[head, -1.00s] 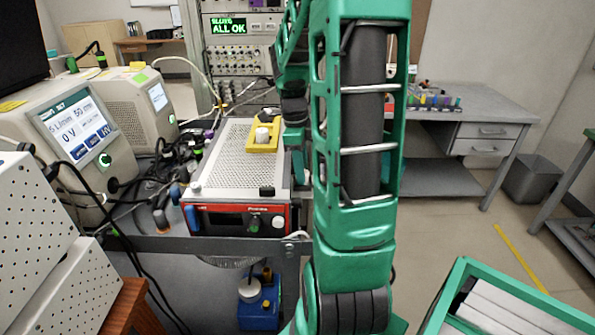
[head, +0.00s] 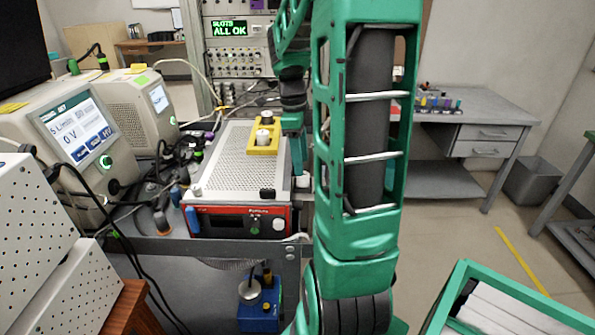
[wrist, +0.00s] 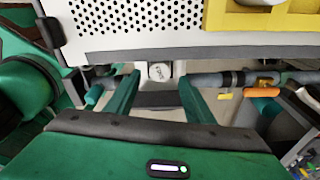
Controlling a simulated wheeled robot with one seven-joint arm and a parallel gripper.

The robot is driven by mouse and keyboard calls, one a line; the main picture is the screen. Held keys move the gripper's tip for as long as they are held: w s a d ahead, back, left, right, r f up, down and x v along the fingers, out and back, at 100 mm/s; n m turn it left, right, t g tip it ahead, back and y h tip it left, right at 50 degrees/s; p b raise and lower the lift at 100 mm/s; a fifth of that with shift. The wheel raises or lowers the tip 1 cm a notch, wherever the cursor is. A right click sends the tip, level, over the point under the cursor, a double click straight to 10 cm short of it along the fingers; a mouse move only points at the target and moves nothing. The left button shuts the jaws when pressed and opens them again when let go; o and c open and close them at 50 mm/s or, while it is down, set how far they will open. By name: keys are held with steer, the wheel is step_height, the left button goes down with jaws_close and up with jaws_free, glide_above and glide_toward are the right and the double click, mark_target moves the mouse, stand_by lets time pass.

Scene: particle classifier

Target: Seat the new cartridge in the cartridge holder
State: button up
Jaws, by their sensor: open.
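My gripper (wrist: 159,84) is open, its two green fingers apart at the edge of the perforated instrument (wrist: 150,52). A small white block with dark marks (wrist: 160,71) shows between and beyond the fingertips, with no clear contact; whether it is the cartridge or part of the holder I cannot tell. In the head view, the gripper's green end (head: 298,152) is at the right side of the instrument (head: 232,160). A yellow tray (head: 254,150) on top bears a white cylinder (head: 263,136) and a dark-topped piece (head: 267,117) behind it. The holder is not clearly identifiable.
A grey hose (wrist: 208,80) and an orange-handled tool (wrist: 262,92) lie near the fingers in the wrist view. Display units (head: 85,140) and cables crowd the left. A blue pump-like unit (head: 259,308) sits below the bench.

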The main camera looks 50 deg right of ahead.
step_height(320, 180, up, 7)
steer(key=s+a+f+n, duration=0.3)
steer(key=s+a+n, duration=0.4)
steer(key=n, duration=0.5)
steer(key=s+a+f+n+t, duration=0.1)
steer(key=s+a+f+n, duration=0.2)
steer(key=s+a+n, duration=0.5)
steer(key=n, duration=0.3)
steer(key=shift+s+a+n+y, duration=0.3)
steer(key=shift+s+n+y, duration=0.05)
steer(key=shift+n+y, duration=0.05)
